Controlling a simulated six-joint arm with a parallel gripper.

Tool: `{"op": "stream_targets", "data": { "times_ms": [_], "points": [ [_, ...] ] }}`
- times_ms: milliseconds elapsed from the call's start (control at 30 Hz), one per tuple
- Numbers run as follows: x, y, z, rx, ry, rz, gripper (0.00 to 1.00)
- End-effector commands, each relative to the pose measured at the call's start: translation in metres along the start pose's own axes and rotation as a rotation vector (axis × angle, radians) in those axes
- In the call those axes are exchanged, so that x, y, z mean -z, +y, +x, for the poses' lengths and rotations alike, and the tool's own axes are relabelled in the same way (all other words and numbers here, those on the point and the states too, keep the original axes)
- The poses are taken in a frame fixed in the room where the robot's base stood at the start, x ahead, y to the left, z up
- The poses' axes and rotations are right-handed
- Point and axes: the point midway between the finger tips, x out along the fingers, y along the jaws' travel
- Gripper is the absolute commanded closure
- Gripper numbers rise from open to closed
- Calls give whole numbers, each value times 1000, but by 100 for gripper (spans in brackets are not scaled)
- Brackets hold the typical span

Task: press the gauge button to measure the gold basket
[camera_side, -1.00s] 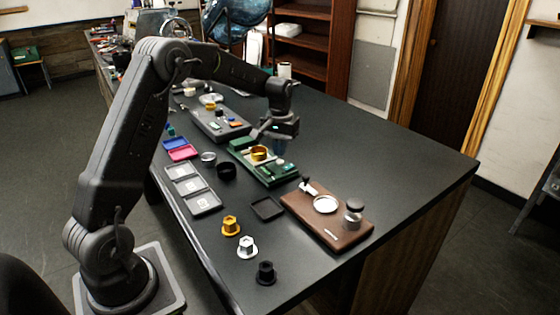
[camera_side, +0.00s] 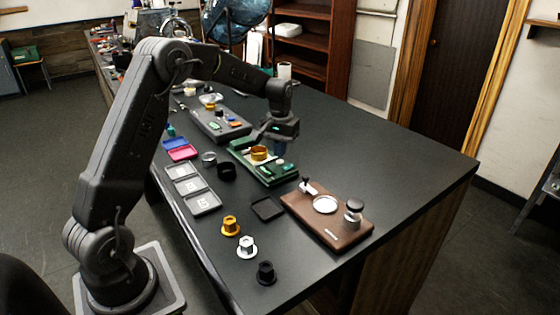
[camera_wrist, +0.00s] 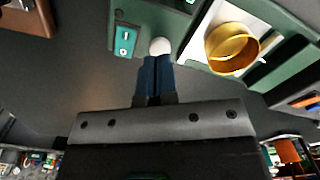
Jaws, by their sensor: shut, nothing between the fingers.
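The gold basket (camera_side: 259,153) sits on the green gauge (camera_side: 277,179). In the wrist view the gold basket (camera_wrist: 224,57) is an open ring on a pale seat, right of my fingers. The round white button (camera_wrist: 160,46) is right at my fingertips, left of the basket; I cannot tell whether they touch it. A small teal display (camera_wrist: 125,41) is left of the button. My gripper (camera_side: 279,152) points down over the gauge, beside the basket. Its blue fingers are together and empty in the wrist view (camera_wrist: 157,66).
A brown board (camera_side: 325,232) with a white disc and a metal cylinder lies right of the gauge. A grey tray (camera_side: 215,130) with small parts is behind. Several small trays, a black ring (camera_side: 226,170) and coloured flanged parts stand on the near side. Bare tabletop lies to the right.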

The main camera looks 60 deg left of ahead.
Motion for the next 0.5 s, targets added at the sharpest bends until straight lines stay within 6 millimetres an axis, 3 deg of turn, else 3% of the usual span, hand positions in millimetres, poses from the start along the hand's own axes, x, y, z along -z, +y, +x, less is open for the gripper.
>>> {"op": "stream_targets", "data": {
  "times_ms": [500],
  "points": [
    [0,0,16,0,-2,0,100]
  ]
}}
